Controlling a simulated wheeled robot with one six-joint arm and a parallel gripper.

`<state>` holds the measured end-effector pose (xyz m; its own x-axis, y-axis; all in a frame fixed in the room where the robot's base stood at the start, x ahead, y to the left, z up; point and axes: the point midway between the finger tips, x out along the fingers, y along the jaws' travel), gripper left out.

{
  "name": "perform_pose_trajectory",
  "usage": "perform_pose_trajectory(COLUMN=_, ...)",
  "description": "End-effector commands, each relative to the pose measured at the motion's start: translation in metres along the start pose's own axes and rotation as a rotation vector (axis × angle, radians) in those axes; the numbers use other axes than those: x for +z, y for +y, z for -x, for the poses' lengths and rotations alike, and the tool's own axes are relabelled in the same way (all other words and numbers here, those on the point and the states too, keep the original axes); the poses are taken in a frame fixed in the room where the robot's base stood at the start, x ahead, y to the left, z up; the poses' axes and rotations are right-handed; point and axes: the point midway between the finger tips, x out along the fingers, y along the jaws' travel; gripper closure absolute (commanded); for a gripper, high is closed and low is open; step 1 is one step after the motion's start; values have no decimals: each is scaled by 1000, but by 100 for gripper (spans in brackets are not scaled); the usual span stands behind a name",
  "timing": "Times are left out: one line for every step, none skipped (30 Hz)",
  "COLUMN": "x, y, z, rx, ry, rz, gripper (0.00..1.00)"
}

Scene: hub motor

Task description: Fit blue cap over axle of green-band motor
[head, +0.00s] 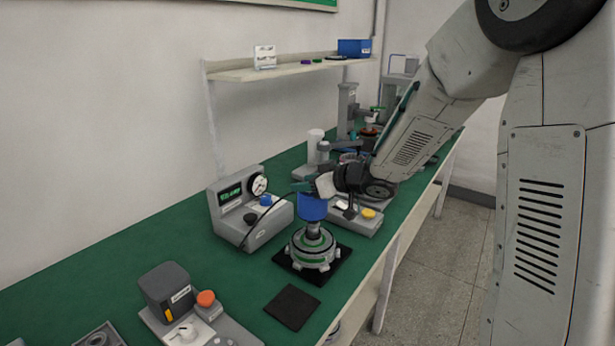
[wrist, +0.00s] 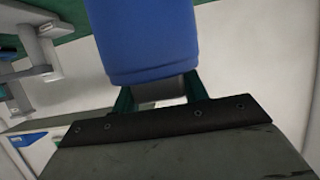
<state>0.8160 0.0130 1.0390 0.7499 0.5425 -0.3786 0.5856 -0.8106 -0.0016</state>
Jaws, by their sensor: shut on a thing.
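The blue cap (head: 312,207) is held by my gripper (head: 305,187) above the motor. In the wrist view the blue cap (wrist: 145,40) fills the top middle, between the green fingers of my gripper (wrist: 157,92). The green-band motor (head: 313,250) has a grey ribbed housing and a green band, and sits on a black mat on the bench. Its dark axle (head: 313,229) shows just below the cap. The cap looks upright and in line with the axle. I cannot tell whether the cap's lower edge is around the axle top or just above it.
A grey meter box (head: 250,208) with a dial stands left of the motor. A box with a yellow button (head: 368,213) is behind right. An empty black mat (head: 292,307) lies in front. A device with an orange knob (head: 206,299) is front left. A shelf (head: 290,67) hangs behind.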

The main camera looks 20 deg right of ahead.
Motion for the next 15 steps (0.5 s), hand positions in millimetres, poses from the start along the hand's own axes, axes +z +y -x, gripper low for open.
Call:
perform_pose_trajectory(x=3, y=0, z=-1, rx=0, ry=-1, rz=0, gripper=83)
perform_pose_trajectory(x=5, y=0, z=-2, rx=1, ry=0, rz=0, gripper=83)
perform_pose_trajectory(x=6, y=1, z=-2, rx=2, ry=0, rz=-1, gripper=83)
perform_pose_trajectory(x=7, y=1, z=-2, rx=2, ry=0, rz=-1, gripper=83)
perform_pose_trajectory(x=8, y=1, z=-3, rx=2, ry=1, rz=-1, gripper=83)
perform_pose_trajectory(x=8, y=1, z=-3, rx=3, ry=1, rz=0, gripper=83)
perform_pose_trajectory(x=8, y=1, z=-3, rx=3, ry=1, rz=0, gripper=83)
perform_pose_trajectory(x=8, y=1, z=-2, rx=3, ry=1, rz=0, gripper=83)
perform_pose_trajectory(x=8, y=2, z=-2, rx=3, ry=1, rz=0, gripper=83)
perform_pose_trajectory(x=8, y=2, z=-2, rx=4, ry=1, rz=0, gripper=83)
perform_pose_trajectory(x=8, y=2, z=-2, rx=4, ry=1, rz=0, gripper=83)
perform_pose_trajectory(x=8, y=2, z=-2, rx=5, ry=1, rz=0, gripper=83)
perform_pose_trajectory(x=8, y=2, z=-2, rx=5, ry=1, rz=0, gripper=83)
perform_pose_trajectory(x=9, y=2, z=-2, rx=5, ry=1, rz=-1, gripper=83)
perform_pose_trajectory(x=9, y=2, z=-2, rx=4, ry=0, rz=-1, gripper=83)
